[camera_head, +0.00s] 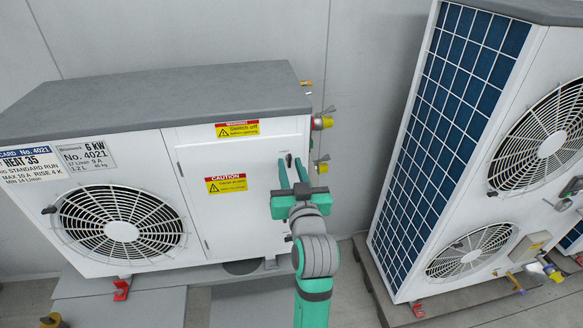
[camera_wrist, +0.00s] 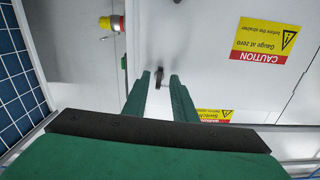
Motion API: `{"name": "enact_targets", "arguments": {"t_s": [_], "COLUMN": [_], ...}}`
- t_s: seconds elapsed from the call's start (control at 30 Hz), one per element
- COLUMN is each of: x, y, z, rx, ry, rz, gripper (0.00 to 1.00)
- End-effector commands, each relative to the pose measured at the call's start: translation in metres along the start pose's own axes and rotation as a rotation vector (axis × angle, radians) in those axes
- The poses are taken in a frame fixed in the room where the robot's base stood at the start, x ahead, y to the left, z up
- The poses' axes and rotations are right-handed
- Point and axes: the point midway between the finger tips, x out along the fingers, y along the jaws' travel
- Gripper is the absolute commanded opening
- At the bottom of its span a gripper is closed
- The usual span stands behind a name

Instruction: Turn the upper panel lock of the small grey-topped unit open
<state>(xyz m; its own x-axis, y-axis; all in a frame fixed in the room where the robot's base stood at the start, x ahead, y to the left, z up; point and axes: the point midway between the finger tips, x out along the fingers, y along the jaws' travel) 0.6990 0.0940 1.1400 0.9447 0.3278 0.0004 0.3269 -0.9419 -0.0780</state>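The small grey-topped unit (camera_head: 190,95) stands at the left in the head view, its white side panel facing me. The upper panel lock (camera_head: 289,159) is a small dark handle on that panel, right of the yellow caution label. In the wrist view the lock (camera_wrist: 159,74) shows between my fingertips. My gripper (camera_head: 292,169) is in front of the panel, with its two green fingers apart, one on each side of the lock. It also shows in the wrist view (camera_wrist: 160,84). I cannot tell whether either finger touches the lock.
Yellow-capped valves (camera_head: 321,122) stick out from the unit's right edge, close to my gripper. A taller unit with a blue grille (camera_head: 450,120) stands at the right. A gap of floor lies between the units. A warning label (camera_head: 237,129) is above the lock.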

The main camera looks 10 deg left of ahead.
Motion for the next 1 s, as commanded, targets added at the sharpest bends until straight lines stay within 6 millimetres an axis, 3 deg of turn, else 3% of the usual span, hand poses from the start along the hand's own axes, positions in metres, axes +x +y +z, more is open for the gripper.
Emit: {"name": "enact_targets", "arguments": {"t_s": [0.6, 1.0], "x": [-0.094, -0.106], "y": [0.003, 0.003], "z": [0.001, 0.000], "rx": [0.000, 0.000], "ry": [0.000, 0.001], "rz": [0.005, 0.004], "gripper": [0.25, 0.25]}}
